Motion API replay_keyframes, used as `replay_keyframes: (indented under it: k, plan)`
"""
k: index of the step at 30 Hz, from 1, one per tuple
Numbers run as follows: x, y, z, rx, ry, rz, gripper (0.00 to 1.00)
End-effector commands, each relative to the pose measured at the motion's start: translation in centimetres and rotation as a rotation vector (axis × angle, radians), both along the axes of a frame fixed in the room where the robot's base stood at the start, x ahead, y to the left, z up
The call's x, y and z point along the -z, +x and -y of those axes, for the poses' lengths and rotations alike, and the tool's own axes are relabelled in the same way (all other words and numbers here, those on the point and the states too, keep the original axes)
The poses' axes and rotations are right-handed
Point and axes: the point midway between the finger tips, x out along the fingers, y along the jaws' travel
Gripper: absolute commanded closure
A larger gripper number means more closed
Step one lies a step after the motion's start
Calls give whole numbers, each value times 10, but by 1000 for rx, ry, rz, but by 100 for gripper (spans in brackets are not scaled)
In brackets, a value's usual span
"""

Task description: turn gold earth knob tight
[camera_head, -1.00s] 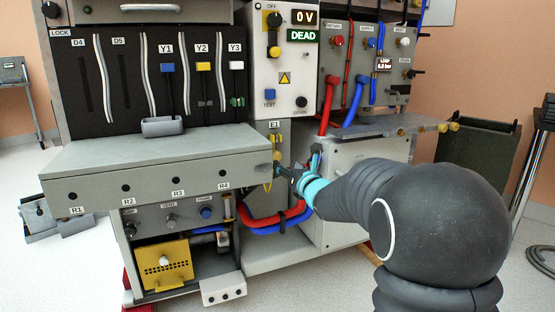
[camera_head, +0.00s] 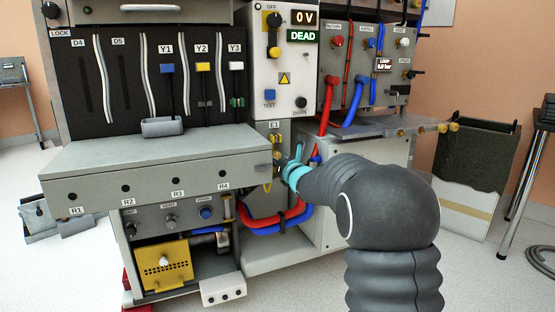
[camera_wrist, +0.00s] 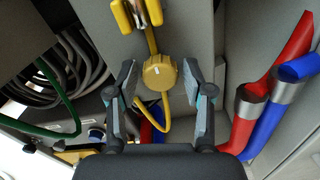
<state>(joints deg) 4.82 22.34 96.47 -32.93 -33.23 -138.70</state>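The gold earth knob (camera_wrist: 159,72) is a ribbed round cap with a short white mark, near the middle of the wrist view. A yellow cable runs beside and below it. My gripper (camera_wrist: 160,80) is open, with one finger on each side of the knob and a visible gap to it on both sides. I cannot tell how deep the fingertips reach along the knob. In the head view my gripper (camera_head: 281,161) is at the panel under the E1 label (camera_head: 275,125), and the knob cannot be made out there.
A yellow clamp (camera_wrist: 136,14) sits just above the knob. Thick red (camera_wrist: 268,85) and blue (camera_wrist: 285,95) hoses stand to the right. A grey ledge (camera_head: 160,165) juts out left of my gripper. The display (camera_head: 303,36) reads DEAD.

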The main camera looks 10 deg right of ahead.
Motion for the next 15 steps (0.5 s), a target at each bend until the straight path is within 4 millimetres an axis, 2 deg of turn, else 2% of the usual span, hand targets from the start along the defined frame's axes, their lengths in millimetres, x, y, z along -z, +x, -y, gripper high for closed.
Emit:
replay_keyframes:
  k: [1,4,5,15]
  plan:
    - [0,0,0,0,0,0,69]
    - [0,0,0,0,0,0,94]
    - [0,0,0,0,0,0,98]
    - [0,0,0,0,38,-8,98]
